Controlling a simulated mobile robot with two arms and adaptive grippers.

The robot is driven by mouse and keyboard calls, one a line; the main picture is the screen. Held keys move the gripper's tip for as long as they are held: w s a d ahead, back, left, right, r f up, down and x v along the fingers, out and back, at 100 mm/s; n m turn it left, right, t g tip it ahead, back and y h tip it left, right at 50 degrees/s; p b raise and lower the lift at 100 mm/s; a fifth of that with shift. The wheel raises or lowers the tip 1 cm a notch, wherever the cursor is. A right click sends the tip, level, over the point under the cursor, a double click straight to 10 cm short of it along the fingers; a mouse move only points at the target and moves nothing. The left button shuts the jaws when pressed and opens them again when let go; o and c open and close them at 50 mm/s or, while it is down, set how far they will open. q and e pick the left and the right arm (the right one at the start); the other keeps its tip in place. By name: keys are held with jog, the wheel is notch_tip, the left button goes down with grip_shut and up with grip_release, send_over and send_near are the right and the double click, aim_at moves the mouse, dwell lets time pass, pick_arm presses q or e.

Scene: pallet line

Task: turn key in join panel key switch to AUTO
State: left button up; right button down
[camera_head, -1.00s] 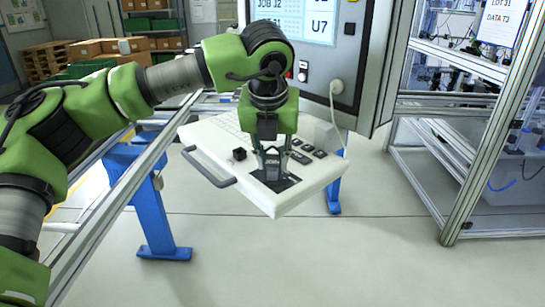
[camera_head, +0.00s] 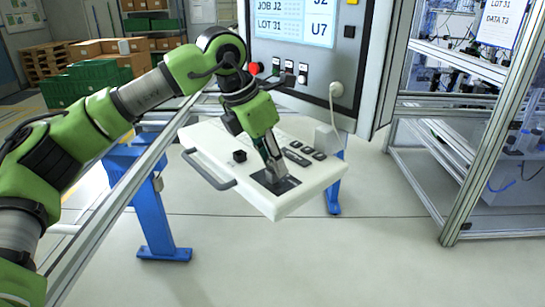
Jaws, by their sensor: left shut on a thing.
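The white control panel (camera_head: 305,185) juts out below the grey cabinet, with black buttons, a black knob (camera_head: 239,156) and a handle on its left edge. A dark square plate (camera_head: 263,179) sits near its front corner. My left gripper (camera_head: 279,178) reaches down onto this plate, tilted, its fingers shut. They close on something small at the plate, which I take for the key in the key switch. The fingers hide the key, and I cannot read the switch marks. My right gripper is not in view.
The grey cabinet (camera_head: 350,72) with a screen (camera_head: 293,22), a red button (camera_head: 254,69) and a white cable (camera_head: 334,115) stands close behind the panel. An aluminium rack (camera_head: 478,175) is at right. Blue legs (camera_head: 154,215) stand at left. The floor in front is clear.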

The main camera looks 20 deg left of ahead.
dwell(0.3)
pick_arm(q)
jog(key=m+g+h+p, duration=0.1)
jog(key=m+p, duration=0.1)
jog(key=m, duration=0.2)
jog(key=shift+r+p, duration=0.1)
jog(key=shift+p, duration=0.25)
jog(key=shift+m+g+p, duration=0.7)
jog(key=shift+m+p, duration=0.55)
jog(key=shift+m, duration=0.45)
jog(key=o, duration=1.2)
jog(key=shift+h, duration=0.3)
jog(key=shift+c, duration=0.2)
jog(key=o, duration=0.5)
